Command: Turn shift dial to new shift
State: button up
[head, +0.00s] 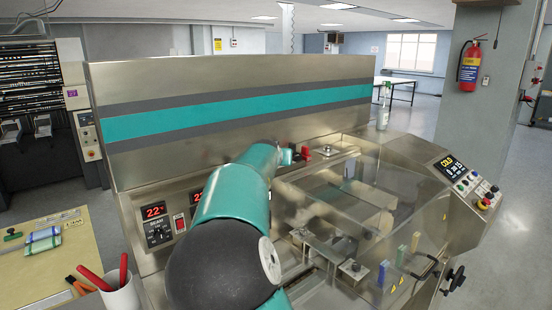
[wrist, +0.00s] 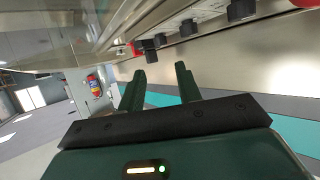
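In the wrist view my gripper (wrist: 160,70) shows two dark green fingers spread apart with nothing between them. Just beyond the fingertips is a black knob (wrist: 151,56) on a metal panel, apart from the fingers as far as I can tell. Two more black knobs, a middle one (wrist: 188,27) and a nearer one (wrist: 240,10), sit along the same panel. I cannot tell which is the shift dial, as no shift label is readable. In the head view my teal arm reaches toward the back panel and hides part of it; its far end (head: 286,157) is small there.
The steel flow wrapper (head: 230,80) has a teal stripe. A SEAM dial (head: 161,234) sits under a red 22 display at left. A clear guard covers the right side; a COLD display (head: 452,166) is beyond.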

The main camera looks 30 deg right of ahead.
notch_tip(320, 180, down, 10)
jog(key=s+a+f+n+g+y, duration=0.1)
jog(key=s+a+n+y, duration=0.15)
jog(key=n+y, duration=0.3)
jog(key=d+r+n+t+y, duration=0.2)
jog(key=d+r+t, duration=0.2)
jog(key=d+r, duration=0.7)
jog(key=x, duration=1.3)
jog(key=shift+w+a, duration=0.1)
jog(key=shift+a, duration=0.05)
